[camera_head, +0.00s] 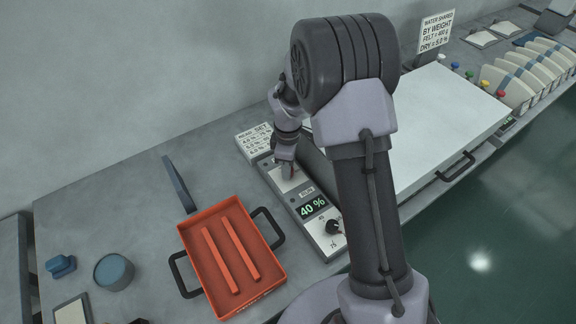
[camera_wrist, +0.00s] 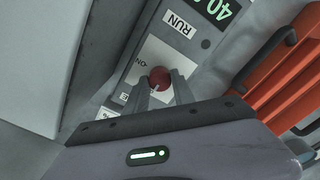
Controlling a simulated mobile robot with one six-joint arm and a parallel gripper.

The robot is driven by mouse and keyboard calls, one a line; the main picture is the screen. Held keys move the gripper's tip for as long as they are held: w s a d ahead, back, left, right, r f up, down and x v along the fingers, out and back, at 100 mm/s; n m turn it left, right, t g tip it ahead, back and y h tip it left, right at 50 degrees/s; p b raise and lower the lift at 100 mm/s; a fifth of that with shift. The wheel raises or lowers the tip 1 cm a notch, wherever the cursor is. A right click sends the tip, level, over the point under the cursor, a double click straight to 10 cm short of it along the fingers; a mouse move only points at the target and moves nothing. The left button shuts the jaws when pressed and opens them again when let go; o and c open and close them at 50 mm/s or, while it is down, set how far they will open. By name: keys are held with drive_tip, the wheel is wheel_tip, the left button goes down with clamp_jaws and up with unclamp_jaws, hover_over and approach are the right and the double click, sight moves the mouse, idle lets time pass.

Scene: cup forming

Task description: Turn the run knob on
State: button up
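The run knob is a round red knob (camera_wrist: 160,77) on a white plate marked ON, beside a RUN label (camera_wrist: 179,25) on the grey control panel (camera_wrist: 143,32). In the head view the same panel (camera_head: 300,217) lies on the bench, and my gripper (camera_head: 288,172) is down over its far end, hiding the knob. In the wrist view my gripper (camera_wrist: 161,84) has its two fingers apart, with their tips at the two sides of the knob. I cannot tell whether they touch it. The knob's pointer direction is not clear.
The panel's display (camera_head: 312,207) reads 40 %, with a black dial (camera_head: 332,227) below it. A red tray (camera_head: 232,258) with dark handles stands left of the panel. A large white-topped unit (camera_head: 430,120) is on the right. A small sign (camera_head: 256,140) stands behind.

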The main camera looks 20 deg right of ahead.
clamp_jaws()
drive_tip(key=shift+m, duration=0.3)
drive_tip(key=m, duration=0.8)
drive_tip(key=shift+m, duration=0.3)
drive_tip(key=m, duration=0.4)
drive_tip(key=shift+b, duration=0.35)
drive_tip(key=m, duration=0.4)
drive_tip(key=shift+b, duration=0.35)
drive_tip(key=shift+m, duration=0.5)
drive_tip(key=o, duration=1)
unclamp_jaws()
